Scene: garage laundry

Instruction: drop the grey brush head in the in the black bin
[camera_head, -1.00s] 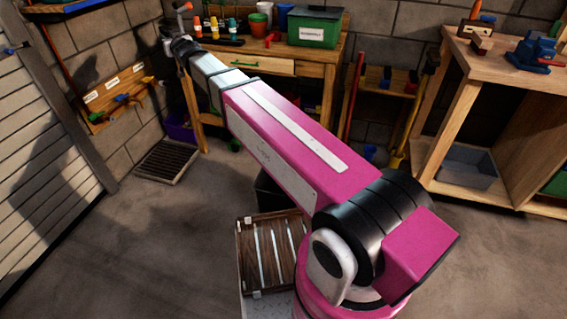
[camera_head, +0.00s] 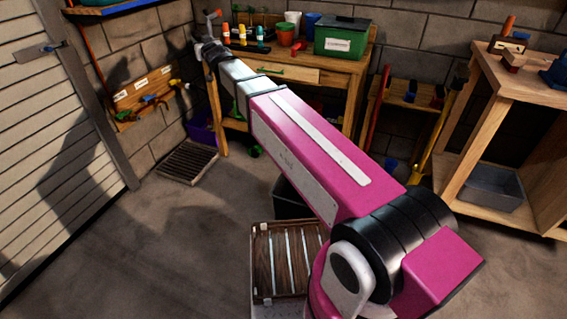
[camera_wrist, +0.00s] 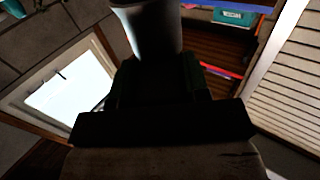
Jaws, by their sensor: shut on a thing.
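My gripper (camera_head: 207,42) is at the far end of my outstretched arm, at upper left in the head view, in front of the wooden workbench's left end. In the wrist view the dark jaws (camera_wrist: 155,78) are shut on a pale grey, rounded piece, the grey brush head (camera_wrist: 150,28), which sticks out beyond them. The jaws are in deep shadow, so the exact grip is hard to see. A black bin (camera_head: 288,204) stands on the floor below my arm, beside the slatted crate. My arm hides much of it.
A wooden crate (camera_head: 270,262) sits near my base. The workbench (camera_head: 335,88) holds a green box (camera_head: 343,37), bottles and cups. A floor grate (camera_head: 187,162) lies at left. A shelf unit (camera_head: 490,110) stands at right.

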